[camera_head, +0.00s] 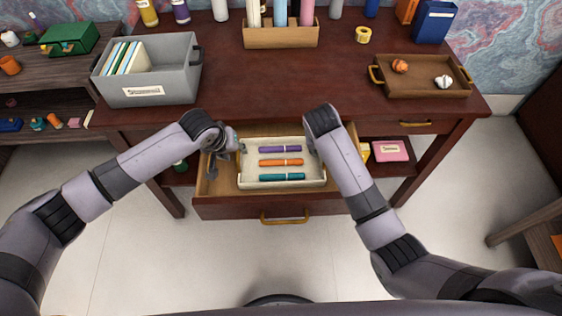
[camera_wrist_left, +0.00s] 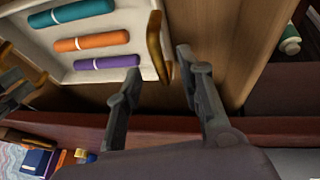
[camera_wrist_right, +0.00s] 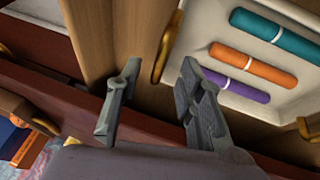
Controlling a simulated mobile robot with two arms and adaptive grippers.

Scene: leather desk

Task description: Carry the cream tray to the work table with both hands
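The cream tray (camera_head: 270,186) lies in the open drawer (camera_head: 215,183) of the dark red-brown desk. It holds a purple, an orange and a teal cylinder and has a brass handle at each end. My left gripper (camera_head: 224,156) is at the tray's left end; in the left wrist view its open fingers (camera_wrist_left: 158,65) stand on either side of one handle (camera_wrist_left: 155,48), not closed on it. In the right wrist view my open right gripper (camera_wrist_right: 160,68) likewise has the other handle (camera_wrist_right: 168,48) between its fingertips. My right arm hides that gripper in the head view.
The desk top (camera_head: 290,90) has a clear middle. A grey bin (camera_head: 165,85) stands left and a brown tray (camera_head: 425,91) with two small objects right. A pink box (camera_head: 391,151) lies beneath. Wooden furniture (camera_head: 540,238) stands at the right edge.

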